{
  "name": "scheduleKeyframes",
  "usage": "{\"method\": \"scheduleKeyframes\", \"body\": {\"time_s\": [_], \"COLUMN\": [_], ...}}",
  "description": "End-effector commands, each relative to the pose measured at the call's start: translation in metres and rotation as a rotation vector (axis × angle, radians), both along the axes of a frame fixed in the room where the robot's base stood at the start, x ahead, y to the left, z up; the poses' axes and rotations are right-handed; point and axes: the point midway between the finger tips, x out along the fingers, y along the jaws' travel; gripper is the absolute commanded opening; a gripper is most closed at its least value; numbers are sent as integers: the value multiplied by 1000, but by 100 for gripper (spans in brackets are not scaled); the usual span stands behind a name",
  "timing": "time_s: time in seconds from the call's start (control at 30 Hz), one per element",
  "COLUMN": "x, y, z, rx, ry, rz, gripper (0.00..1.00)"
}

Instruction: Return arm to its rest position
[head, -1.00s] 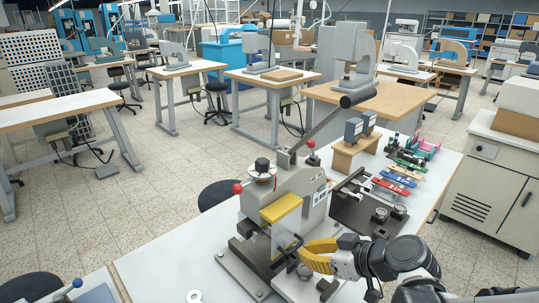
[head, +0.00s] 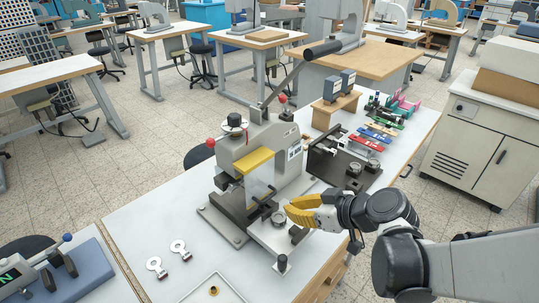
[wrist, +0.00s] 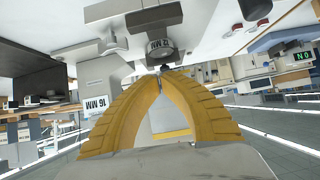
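My arm comes in from the right edge of the head view, bent at a dark joint. My gripper (head: 290,208) has yellow ribbed fingers and points left, just in front of the foil stamping press (head: 278,148). In the wrist view, the fingertips (wrist: 160,78) of my gripper meet, with nothing visible held between them. The press has a grey body, a yellow bar, a clear guard and a long black-handled lever raised up to the right. A round metal piece (head: 279,218) is on the press's front plate beside the fingertips; I cannot tell whether they touch.
The white worktable (head: 150,215) carries two small metal pieces (head: 180,248) and a white tray (head: 222,275) at the front. A dark fixture (head: 335,165), coloured bars (head: 370,143) and a wooden stand (head: 335,108) are behind my gripper. A grey cabinet (head: 470,150) stands right.

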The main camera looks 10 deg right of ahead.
Motion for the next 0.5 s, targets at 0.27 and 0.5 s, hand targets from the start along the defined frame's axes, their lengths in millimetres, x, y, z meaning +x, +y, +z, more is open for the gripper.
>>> {"method": "scheduleKeyframes", "body": {"time_s": [0.27, 0.5], "x": [-45, -65], "y": [-35, -47], "z": [-37, -52], "rx": [0, 1], "ry": [0, 1], "rz": [-10, -6], "gripper": [0, 0]}}
